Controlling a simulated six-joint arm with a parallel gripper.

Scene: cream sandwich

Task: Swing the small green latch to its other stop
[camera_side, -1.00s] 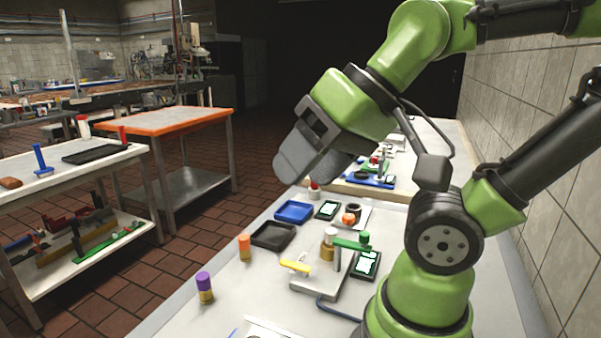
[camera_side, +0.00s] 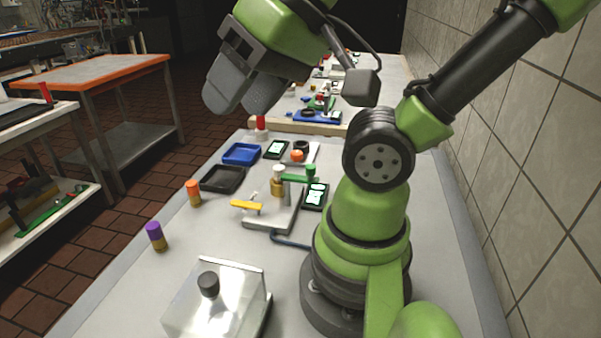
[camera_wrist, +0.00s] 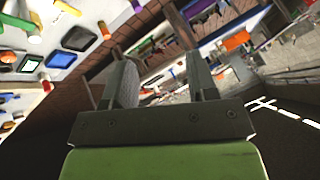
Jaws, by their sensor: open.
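The green latch (camera_side: 296,178) shows in the side view as a short flat bar beside a brass post with a pale cap (camera_side: 278,178). A round green knob (camera_side: 311,173) stands at its right end. These parts are on a grey base plate (camera_side: 268,222) with a yellow lever (camera_side: 246,205) at its left. My gripper (camera_side: 240,103) is open and empty, high above the table and well away from the latch. In the wrist view my two fingers (camera_wrist: 161,75) are apart with nothing between them. I cannot surely pick out the latch there.
A black tray (camera_side: 222,190), a blue tray (camera_side: 241,163) and a lit display (camera_side: 315,196) lie near the plate. An orange cylinder (camera_side: 193,193) and a purple-topped cylinder (camera_side: 156,236) stand left. A clear-sided box with a black knob (camera_side: 208,284) is in front. Bare table lies between them.

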